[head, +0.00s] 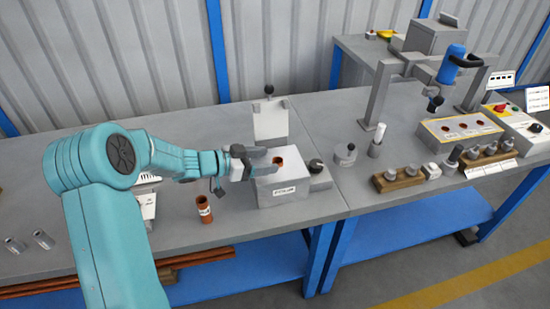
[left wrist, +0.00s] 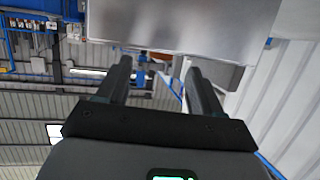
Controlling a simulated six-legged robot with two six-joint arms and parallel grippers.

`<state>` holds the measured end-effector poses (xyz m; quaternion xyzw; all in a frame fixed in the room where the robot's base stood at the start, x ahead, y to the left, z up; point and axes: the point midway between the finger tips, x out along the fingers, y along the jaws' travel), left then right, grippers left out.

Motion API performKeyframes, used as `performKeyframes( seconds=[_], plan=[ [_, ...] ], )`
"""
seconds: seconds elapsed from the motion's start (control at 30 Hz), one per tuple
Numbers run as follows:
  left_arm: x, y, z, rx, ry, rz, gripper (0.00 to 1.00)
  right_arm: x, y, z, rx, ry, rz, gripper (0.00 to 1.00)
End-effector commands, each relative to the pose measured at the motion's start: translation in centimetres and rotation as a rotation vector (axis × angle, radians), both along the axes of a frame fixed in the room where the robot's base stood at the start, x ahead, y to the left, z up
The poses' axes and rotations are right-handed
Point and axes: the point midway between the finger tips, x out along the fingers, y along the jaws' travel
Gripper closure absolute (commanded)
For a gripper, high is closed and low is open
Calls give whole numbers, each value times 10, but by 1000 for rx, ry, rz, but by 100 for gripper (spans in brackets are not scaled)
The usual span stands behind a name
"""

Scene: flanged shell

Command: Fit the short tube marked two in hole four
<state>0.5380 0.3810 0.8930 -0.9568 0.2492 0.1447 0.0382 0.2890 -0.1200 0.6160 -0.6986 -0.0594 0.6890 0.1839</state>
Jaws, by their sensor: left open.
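A short copper tube (head: 204,208) with a white label stands upright on the grey table in front of my left arm; its marking is too small to read. Another copper-coloured tube end (head: 279,161) shows at the top of a light grey box (head: 285,188) with a front label. My left gripper (head: 258,163) is at the upper left of this box, close to that tube end; I cannot tell whether they touch. In the left wrist view its two dark fingers (left wrist: 156,82) are apart with nothing held between them. I cannot make out hole numbers. My right gripper is not in view.
An upright plate (head: 270,120) with a black knob stands behind the box. A dark knob (head: 315,166) is at its right. On the right are a panel with several reddish openings (head: 460,128) and wooden holders (head: 397,179) with metal parts. Two metal cylinders (head: 42,239) lie at left.

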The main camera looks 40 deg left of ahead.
Motion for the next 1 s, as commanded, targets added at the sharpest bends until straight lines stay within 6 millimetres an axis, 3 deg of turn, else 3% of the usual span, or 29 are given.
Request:
performKeyframes(
  seconds=[0.23,0.83,1.0],
  plan=[
    [-23,14,11,1,-5,3,34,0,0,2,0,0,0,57],
    [-23,15,13,1,-7,3,34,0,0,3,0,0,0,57],
    [-23,15,36,1,-7,3,34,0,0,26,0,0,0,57]
  ],
)
